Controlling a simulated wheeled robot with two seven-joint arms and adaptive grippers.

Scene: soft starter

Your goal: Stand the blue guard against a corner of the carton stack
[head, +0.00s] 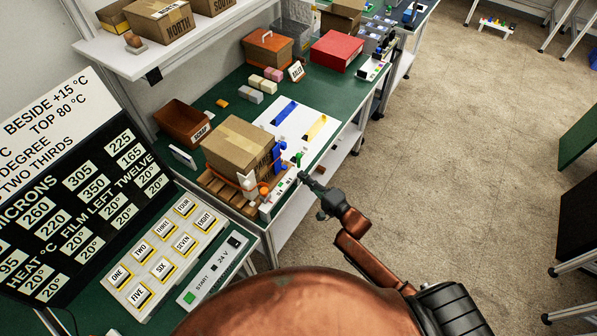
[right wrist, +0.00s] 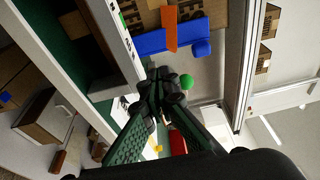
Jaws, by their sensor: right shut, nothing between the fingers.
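The carton stack (head: 236,146) stands on a wooden pallet (head: 222,190) at the near end of the green bench. A blue guard (head: 279,158) stands upright at its right-hand corner. In the right wrist view the blue guard (right wrist: 152,43) lies along the carton, with an orange piece (right wrist: 170,28) across it. My right gripper (head: 304,177) is shut and empty, just off the bench's right edge and apart from the guard. In the right wrist view its fingertips (right wrist: 163,76) are together below the guard. My left gripper is not in view.
A brown bin (head: 181,122) stands to the left, a red box (head: 337,50) farther back. A button panel (head: 163,255) is in front.

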